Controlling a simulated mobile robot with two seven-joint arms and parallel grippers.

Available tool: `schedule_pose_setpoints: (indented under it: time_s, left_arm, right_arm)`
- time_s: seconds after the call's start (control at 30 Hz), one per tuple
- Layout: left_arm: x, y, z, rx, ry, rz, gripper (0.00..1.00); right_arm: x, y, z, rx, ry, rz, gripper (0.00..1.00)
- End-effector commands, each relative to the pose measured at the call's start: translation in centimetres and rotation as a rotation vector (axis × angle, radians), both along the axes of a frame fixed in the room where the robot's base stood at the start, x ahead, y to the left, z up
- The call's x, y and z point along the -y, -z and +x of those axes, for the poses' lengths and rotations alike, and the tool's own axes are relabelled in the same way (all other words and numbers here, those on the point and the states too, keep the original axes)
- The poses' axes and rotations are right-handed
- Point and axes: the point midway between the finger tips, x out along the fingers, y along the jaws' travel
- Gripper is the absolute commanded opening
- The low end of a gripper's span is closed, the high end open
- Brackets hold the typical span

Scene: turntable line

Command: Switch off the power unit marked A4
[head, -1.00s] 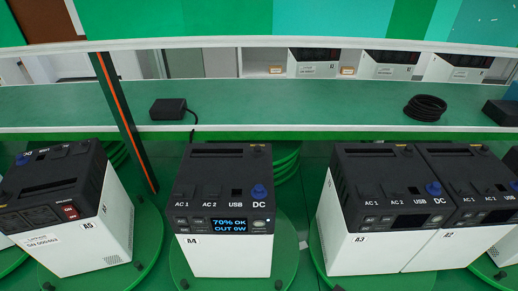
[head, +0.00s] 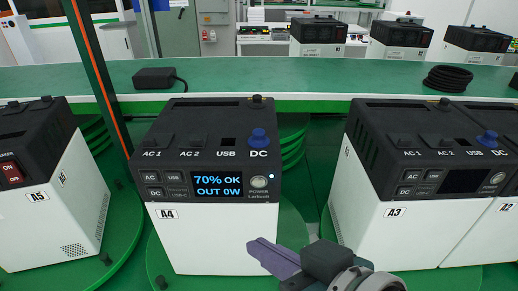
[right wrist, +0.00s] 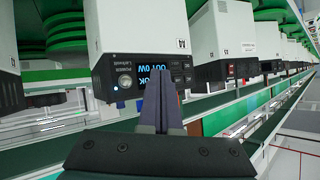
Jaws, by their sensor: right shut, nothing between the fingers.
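The power unit marked A4 (head: 212,236) stands upright on a green turntable, white below and black on top. Its lit screen (head: 218,185) reads "70% OK OUT 0W". The round POWER button (head: 259,182) is right of the screen, with a small light glowing beside it. My right gripper (head: 262,252) is shut and empty, in front of the unit's lower right, below the button and apart from it as far as I can tell. In the right wrist view the unit's front (right wrist: 140,75) appears upside down beyond the shut fingers (right wrist: 155,85). My left gripper is not in view.
Unit A3 (head: 390,235) with a dark screen stands to the right, and unit A5 (head: 40,225) with a red switch to the left. A thin dark post (head: 98,75) rises between A5 and A4. A green shelf (head: 270,78) behind holds a black adapter (head: 155,77) and a coiled cable (head: 447,77).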

Motion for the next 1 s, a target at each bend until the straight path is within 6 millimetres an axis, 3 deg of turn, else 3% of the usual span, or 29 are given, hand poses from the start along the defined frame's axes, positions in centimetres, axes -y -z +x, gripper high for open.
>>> schedule_pose_setpoints:
  time_s: [0.57, 1.0]
  left_arm:
    - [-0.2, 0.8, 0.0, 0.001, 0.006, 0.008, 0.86]
    - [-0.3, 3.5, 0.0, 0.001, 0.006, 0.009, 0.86]
  right_arm:
    - [-0.2, 0.5, 1.0, 0.014, 0.008, 0.008, 0.00]
    - [-0.2, 0.6, 6.8, 0.016, 0.008, 0.007, 0.00]
